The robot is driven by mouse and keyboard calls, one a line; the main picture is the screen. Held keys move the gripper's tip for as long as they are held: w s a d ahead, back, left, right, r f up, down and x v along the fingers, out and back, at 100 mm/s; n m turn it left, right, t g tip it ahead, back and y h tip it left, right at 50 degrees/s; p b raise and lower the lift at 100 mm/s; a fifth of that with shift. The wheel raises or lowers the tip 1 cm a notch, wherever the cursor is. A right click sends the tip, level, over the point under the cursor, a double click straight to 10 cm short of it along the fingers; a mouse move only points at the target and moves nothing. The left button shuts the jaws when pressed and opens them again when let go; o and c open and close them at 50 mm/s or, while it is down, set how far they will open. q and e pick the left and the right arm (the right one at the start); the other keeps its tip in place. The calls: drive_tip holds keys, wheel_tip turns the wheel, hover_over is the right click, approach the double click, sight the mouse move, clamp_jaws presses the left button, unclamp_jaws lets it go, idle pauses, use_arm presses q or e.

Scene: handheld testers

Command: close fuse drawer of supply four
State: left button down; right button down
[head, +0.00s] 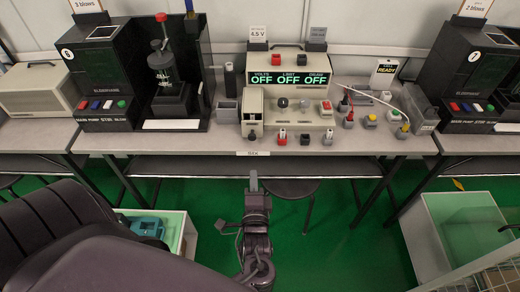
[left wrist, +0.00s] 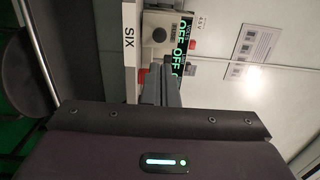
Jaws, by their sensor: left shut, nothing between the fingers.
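A beige power supply (head: 290,80) stands at the back of the middle bench, its green display reading OFF three times. A 4.5 V card stands on top. A beige block with a dark round knob (head: 253,112) juts forward at its left front; I cannot tell whether this is the fuse drawer. The block also shows in the left wrist view (left wrist: 157,40). The bench edge label reads SIX (left wrist: 130,35); I see no four. My left gripper (head: 254,175) is shut and empty, in front of the bench edge, apart from the supply. My right gripper is not in view.
Small coloured switches and plugs (head: 305,138) stand on the bench (head: 225,146) before and right of the supply. A dark tester (head: 105,75) and a press (head: 165,75) stand left. A stool (head: 290,187) is under the bench. Open floor lies before it.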

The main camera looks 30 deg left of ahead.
sight(253, 138)
use_arm(q)
drive_tip(key=p+x, duration=0.1)
drive_tip(key=x, duration=1.1)
drive_tip(key=shift+w+a, duration=0.15)
drive_tip(key=shift+w, duration=0.05)
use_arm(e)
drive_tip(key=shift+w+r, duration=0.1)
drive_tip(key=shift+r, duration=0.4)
use_arm(q)
drive_tip(key=b+x, duration=0.1)
drive_tip(key=x, duration=0.3)
drive_tip(key=shift+f, duration=0.1)
drive_tip(key=shift+r, duration=0.3)
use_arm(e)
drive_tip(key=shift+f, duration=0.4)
